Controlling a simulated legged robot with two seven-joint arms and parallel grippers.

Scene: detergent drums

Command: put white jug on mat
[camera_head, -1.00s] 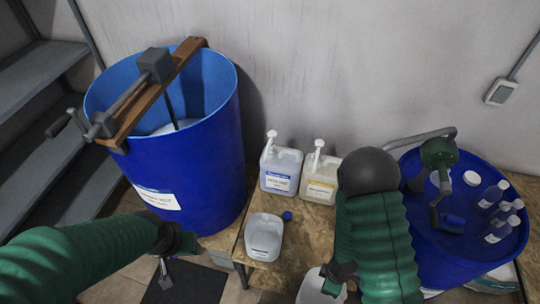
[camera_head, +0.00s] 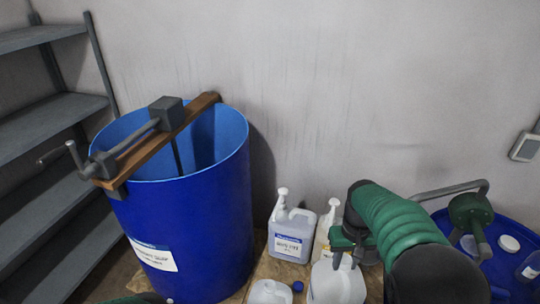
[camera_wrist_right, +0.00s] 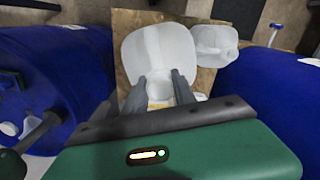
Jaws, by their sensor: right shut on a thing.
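The white jug (camera_head: 338,284) is in my right gripper (camera_head: 346,258), which is shut on its top part. In the head view it is in front of the pump jugs, its lower end cut off by the picture's edge. In the right wrist view the same jug (camera_wrist_right: 160,44) fills the upper middle, with the fingers of my right gripper (camera_wrist_right: 159,88) on it. I cannot tell whether it clears the wooden bench. The mat is not clearly seen in either view now. My left gripper is out of view.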

